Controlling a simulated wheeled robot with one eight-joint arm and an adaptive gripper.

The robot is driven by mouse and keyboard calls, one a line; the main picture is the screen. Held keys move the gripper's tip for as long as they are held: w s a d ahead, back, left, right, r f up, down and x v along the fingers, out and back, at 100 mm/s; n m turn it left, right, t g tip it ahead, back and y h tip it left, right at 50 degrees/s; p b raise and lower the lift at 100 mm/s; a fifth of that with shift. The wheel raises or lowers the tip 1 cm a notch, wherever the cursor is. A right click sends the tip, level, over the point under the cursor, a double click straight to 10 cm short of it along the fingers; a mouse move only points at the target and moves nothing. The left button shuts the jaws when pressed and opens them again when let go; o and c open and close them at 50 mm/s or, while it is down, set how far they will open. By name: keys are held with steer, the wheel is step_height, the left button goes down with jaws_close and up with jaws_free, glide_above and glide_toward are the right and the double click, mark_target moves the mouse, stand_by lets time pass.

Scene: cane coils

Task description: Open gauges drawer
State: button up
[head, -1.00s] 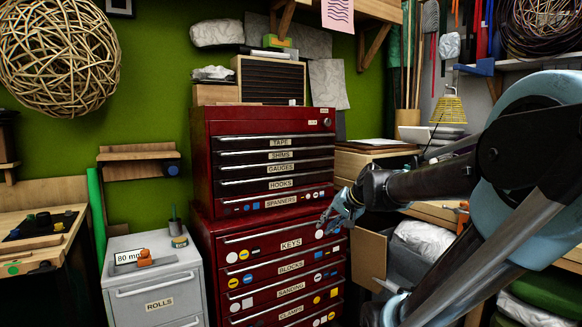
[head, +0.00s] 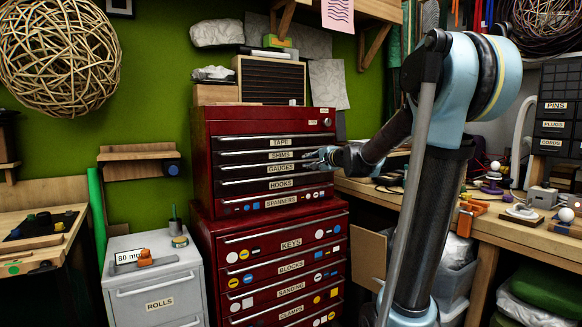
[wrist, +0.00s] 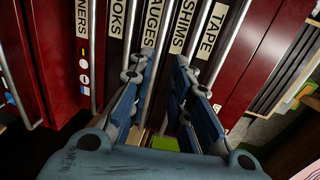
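The gauges drawer (head: 240,172) is a black drawer in the upper part of the red tool chest (head: 262,120), below SHIMS and above HOOKS. It is shut, with a long metal handle bar above its label. My gripper (head: 312,158) is at the right end of the chest front, about level with the SHIMS and GAUGES drawers. In the wrist view the labels run sideways, and my gripper (wrist: 163,72) is open, its blue fingers apart. The GAUGES label (wrist: 153,22) shows just past the left finger, and a handle bar runs between the fingers. I cannot tell whether they touch it.
The lower red chest (head: 235,245) with KEYS, BLOCKS and other drawers stands below, all shut. A grey ROLLS cabinet (head: 155,290) stands at the left. A wooden workbench (head: 500,235) with tools is at the right.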

mark_target(291, 163)
steer(key=x, duration=1.5)
steer(key=shift+w+a, duration=0.2)
steer(key=shift+a, duration=0.05)
steer(key=shift+c, duration=0.5)
